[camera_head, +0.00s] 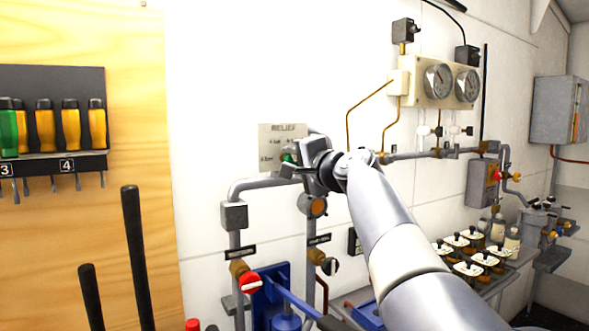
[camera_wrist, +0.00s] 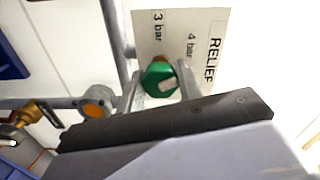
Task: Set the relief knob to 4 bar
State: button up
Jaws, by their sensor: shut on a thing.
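The relief knob (camera_wrist: 158,76) is green with a pale mark on its face and sits on a brass stem. It stands in front of a cream plate (camera_wrist: 211,17) lettered RELIEF, 3 bar and 4 bar, which appears turned in the wrist view. My gripper (camera_wrist: 160,86) has one finger on each side of the knob and is shut on it. In the head view, the plate (camera_head: 272,133) is on the white wall, and my gripper (camera_head: 293,162) covers most of the knob (camera_head: 288,157). I cannot tell which label the pale mark points to.
Grey pipes (camera_head: 262,183) run close around the knob, with an orange-faced fitting (camera_head: 318,206) below it. A red valve handle (camera_head: 250,282) is lower left. Two round gauges (camera_head: 438,82) are at the upper right. A tool rack (camera_head: 60,158) hangs at the left.

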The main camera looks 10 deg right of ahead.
jog(key=shift+f+n, duration=0.1)
jog(key=shift+n, duration=0.3)
jog(key=o, duration=1)
jog(key=shift+s, duration=0.1)
jog(key=b+v, duration=0.3)
jog(key=v, duration=0.7)
jog(key=shift+s, duration=0.3)
jog(key=shift+w, duration=0.1)
jog(key=p+x, duration=0.2)
jog(key=x, duration=0.8)
jog(key=shift+w+p, duration=0.35)
jog(key=shift+p, duration=0.05)
